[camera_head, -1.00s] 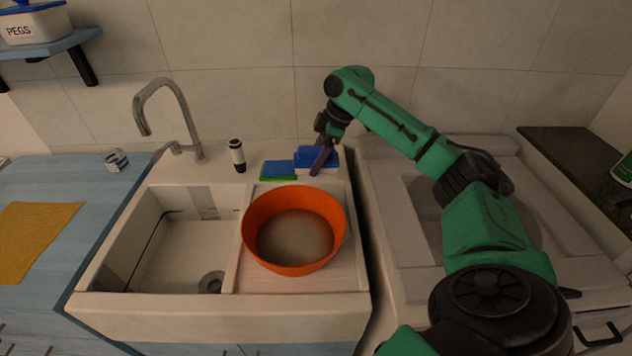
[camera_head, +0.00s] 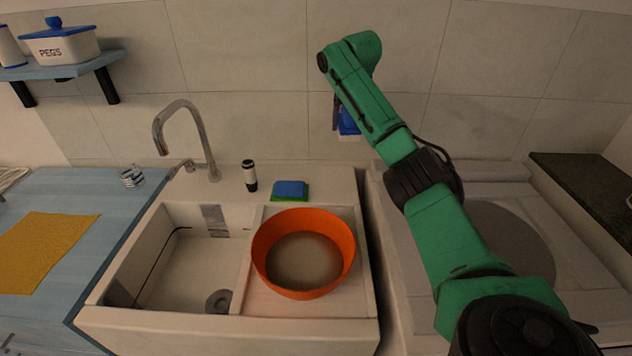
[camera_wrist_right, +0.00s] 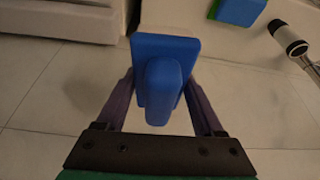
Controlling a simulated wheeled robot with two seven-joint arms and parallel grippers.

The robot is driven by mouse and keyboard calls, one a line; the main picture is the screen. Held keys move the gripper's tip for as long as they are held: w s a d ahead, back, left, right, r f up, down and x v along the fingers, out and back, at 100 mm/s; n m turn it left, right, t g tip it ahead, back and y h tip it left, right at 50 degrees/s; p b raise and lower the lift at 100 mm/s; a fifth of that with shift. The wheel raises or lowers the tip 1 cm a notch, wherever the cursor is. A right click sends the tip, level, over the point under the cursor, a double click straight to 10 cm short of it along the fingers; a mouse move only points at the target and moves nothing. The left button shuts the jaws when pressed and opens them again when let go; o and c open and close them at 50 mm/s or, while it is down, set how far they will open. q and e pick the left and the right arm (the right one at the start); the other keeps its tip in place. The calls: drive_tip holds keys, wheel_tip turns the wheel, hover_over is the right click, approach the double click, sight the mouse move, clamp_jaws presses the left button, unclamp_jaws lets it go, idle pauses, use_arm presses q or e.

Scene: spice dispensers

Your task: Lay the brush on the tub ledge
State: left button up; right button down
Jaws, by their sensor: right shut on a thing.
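The blue brush (camera_head: 348,122) is held up against the tiled wall, above the right end of the tub ledge (camera_head: 330,185). It is partly hidden by my arm in the head view. In the wrist view the brush (camera_wrist_right: 165,72) shows a flat block and a rounded handle between the purple fingers. My right gripper (camera_wrist_right: 163,95) is shut on this handle; in the head view only a bit of the gripper (camera_head: 336,113) shows. The tub ledge is the pale strip behind the sink basin. My left gripper is not in view.
A blue and green sponge (camera_head: 290,190) and a black and white bottle (camera_head: 249,176) stand on the ledge beside the faucet (camera_head: 207,150). An orange bowl (camera_head: 303,285) sits on the right side of the sink. The ledge right of the sponge is clear.

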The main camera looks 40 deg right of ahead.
sight(344, 185)
drive_tip(key=shift+d+m, duration=0.15)
drive_tip(key=shift+m, duration=0.25)
wheel_tip(344, 185, down, 20)
drive_tip(key=shift+d+r+p, duration=0.1)
drive_tip(key=shift+r+p, duration=0.15)
drive_tip(key=shift+p, duration=0.7)
drive_tip(key=shift+f, duration=0.35)
unclamp_jaws()
drive_tip(key=shift+r, duration=0.15)
drive_tip(key=shift+r, duration=0.25)
drive_tip(key=v, duration=1.1)
drive_tip(key=shift+a+r+b, duration=0.25)
drive_tip(key=shift+b, duration=0.1)
